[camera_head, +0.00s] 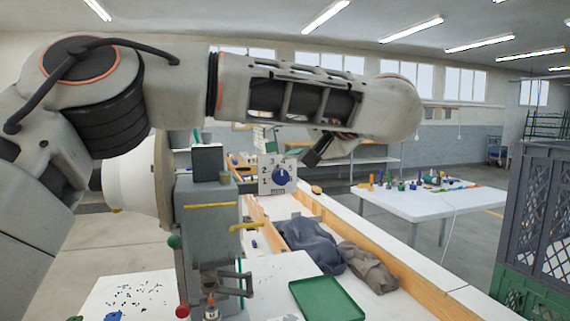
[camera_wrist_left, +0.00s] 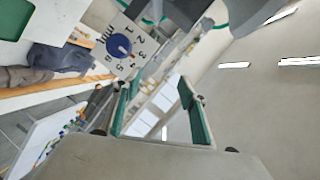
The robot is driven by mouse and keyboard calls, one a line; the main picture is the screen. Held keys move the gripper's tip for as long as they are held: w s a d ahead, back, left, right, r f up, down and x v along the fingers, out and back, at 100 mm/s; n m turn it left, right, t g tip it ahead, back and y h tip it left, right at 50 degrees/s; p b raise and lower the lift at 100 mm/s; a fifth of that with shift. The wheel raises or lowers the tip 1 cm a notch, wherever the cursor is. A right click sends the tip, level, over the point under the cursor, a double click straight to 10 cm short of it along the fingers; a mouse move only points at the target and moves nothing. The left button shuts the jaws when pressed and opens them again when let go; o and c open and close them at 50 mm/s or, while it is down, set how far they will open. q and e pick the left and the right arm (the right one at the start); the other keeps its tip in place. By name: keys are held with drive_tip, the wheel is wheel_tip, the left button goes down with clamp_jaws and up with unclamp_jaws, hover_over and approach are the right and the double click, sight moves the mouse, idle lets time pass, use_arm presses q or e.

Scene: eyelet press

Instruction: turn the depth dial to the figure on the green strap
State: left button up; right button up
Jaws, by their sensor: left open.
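The blue depth dial (camera_head: 282,177) sits on a white plate with black figures (camera_head: 264,184), beside the grey press (camera_head: 207,240). In the left wrist view the dial (camera_wrist_left: 119,46) shows at the upper left, with figures around it and "mm" on the plate. I cannot read its setting surely. My left gripper (camera_head: 318,152) is just above and right of the dial, apart from it. In its wrist view the green-padded fingers (camera_wrist_left: 158,108) are spread with nothing between them. I cannot make out the green strap or its figure. My right gripper is out of view.
A green tray (camera_head: 327,299) lies on the bench in front, near dark blue cloth (camera_head: 310,245) and brown cloth (camera_head: 368,267). A wooden rail (camera_head: 390,262) edges the bench. A white table (camera_head: 420,200) with small coloured items stands right. Dark crates (camera_head: 540,215) stand far right.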

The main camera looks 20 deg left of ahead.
sight(283, 178)
use_arm(q)
drive_tip(key=s+d+f+m+t+b, duration=0.1)
drive_tip(key=s+d+f+m+t, duration=0.2)
drive_tip(key=m, duration=0.9)
drive_tip(key=s+d+f+m+t+b, duration=0.15)
drive_tip(key=f+m, duration=0.45)
drive_tip(key=m, duration=0.6)
drive_tip(key=shift+s+a+p+x, duration=0.15)
drive_tip(key=shift+p+x, duration=0.35)
drive_tip(key=shift+x, duration=1.2)
drive_tip(key=shift+s+a+p+x, duration=0.15)
drive_tip(key=shift+p+x, duration=0.35)
drive_tip(key=shift+x, duration=1.15)
drive_tip(key=c, duration=1.1)
